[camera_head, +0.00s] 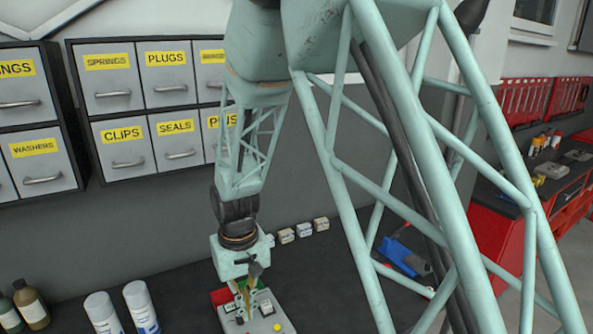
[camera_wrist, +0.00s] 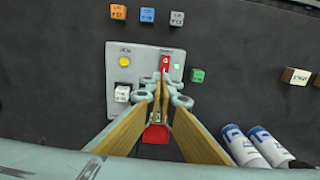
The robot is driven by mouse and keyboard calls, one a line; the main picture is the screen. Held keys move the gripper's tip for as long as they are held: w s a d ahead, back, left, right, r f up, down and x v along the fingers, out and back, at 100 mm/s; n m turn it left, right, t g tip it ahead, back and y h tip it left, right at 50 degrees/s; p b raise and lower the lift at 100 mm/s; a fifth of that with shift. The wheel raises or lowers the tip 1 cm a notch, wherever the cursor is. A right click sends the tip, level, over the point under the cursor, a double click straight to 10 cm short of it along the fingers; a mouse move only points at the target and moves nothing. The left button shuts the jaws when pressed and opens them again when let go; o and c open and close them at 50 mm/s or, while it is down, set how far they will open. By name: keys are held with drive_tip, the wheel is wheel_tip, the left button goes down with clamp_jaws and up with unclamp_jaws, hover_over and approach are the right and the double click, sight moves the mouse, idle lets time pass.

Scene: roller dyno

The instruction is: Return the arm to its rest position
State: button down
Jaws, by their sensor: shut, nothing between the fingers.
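My arm reaches down to the dark bench in the head view, its pale green links crossing the middle of the picture. My gripper (camera_head: 247,306) points down over a light grey control panel (camera_head: 290,324) on the bench. In the wrist view my gripper (camera_wrist: 161,88) has its fingers together with nothing between them. The panel also shows there (camera_wrist: 143,58), with a yellow button (camera_wrist: 124,62), a red switch part (camera_wrist: 165,63) and a small green light. The fingertips lie over the panel just below the red part; whether they touch it I cannot tell.
Several cubes lie beyond. Two spray cans (camera_head: 141,307) and bottles (camera_head: 30,303) stand at left. Labelled drawers (camera_head: 122,145) hang on the wall. A blue tool (camera_head: 403,256) lies at right.

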drive_tip(key=s+d+r+m+t+y+b, duration=0.1)
drive_tip(key=s+d+r+m+b, duration=0.2)
drive_tip(key=d+r, duration=0.8)
drive_tip(key=s+d+r+m+t+b, duration=0.2)
drive_tip(key=s+d+r+b, duration=0.2)
drive_tip(key=d+r, duration=0.8)
drive_tip(key=s+d+f+b, duration=0.1)
drive_tip(key=s+d, duration=0.3)
drive_tip(key=s, duration=0.4)
drive_tip(key=s+d+b, duration=0.2)
drive_tip(key=s+d, duration=0.2)
drive_tip(key=s, duration=0.4)
drive_tip(key=s+d+f+h+b, duration=0.1)
drive_tip(key=s+d, duration=0.3)
drive_tip(key=s, duration=0.4)
drive_tip(key=shift+s+f+m+t, duration=0.25)
drive_tip(key=shift+f+m+t, duration=0.05)
drive_tip(key=shift+m+t, duration=0.1)
drive_tip(key=shift+w+a+r, duration=0.1)
drive_tip(key=shift+w, duration=0.1)
